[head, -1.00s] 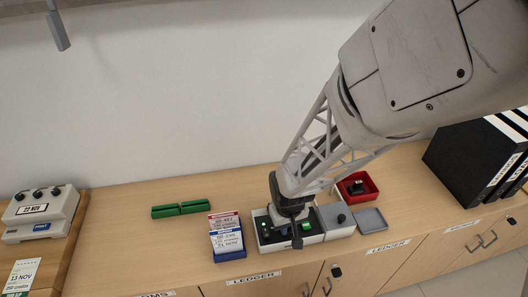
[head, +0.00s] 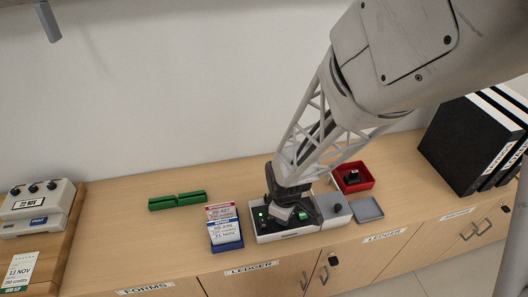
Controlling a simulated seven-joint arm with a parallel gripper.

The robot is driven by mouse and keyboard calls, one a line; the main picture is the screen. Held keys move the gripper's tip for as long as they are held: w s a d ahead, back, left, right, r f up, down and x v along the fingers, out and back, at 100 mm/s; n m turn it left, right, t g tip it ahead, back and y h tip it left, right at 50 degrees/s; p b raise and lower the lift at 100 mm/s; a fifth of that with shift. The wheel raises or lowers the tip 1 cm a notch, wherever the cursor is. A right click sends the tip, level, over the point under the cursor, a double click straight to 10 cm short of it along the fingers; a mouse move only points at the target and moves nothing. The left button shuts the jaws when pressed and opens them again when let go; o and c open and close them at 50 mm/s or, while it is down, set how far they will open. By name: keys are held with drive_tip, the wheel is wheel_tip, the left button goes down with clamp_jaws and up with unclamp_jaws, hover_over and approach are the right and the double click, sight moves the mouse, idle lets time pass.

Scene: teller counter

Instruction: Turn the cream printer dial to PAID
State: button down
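A low cream-sided unit with a black top (head: 289,234) stands on the wooden counter. A small green light or button shows on its top. My gripper (head: 288,212) is down over the middle of this unit and hides most of the top, including any dial there. I cannot tell whether the fingers are open or touching anything. No PAID marking is readable.
Cards in a blue holder (head: 228,246) stand just left of the unit. A grey block with a dark knob (head: 336,208), a grey tray (head: 369,209) and a red tray (head: 366,174) are at its right. Black binders (head: 470,140) stand far right.

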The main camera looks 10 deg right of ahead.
idle(0.3)
drive_tip(key=c, duration=1.1)
unclamp_jaws()
drive_tip(key=shift+c, duration=0.2)
drive_tip(key=shift+r, duration=0.15)
drive_tip(key=shift+r, duration=3.8)
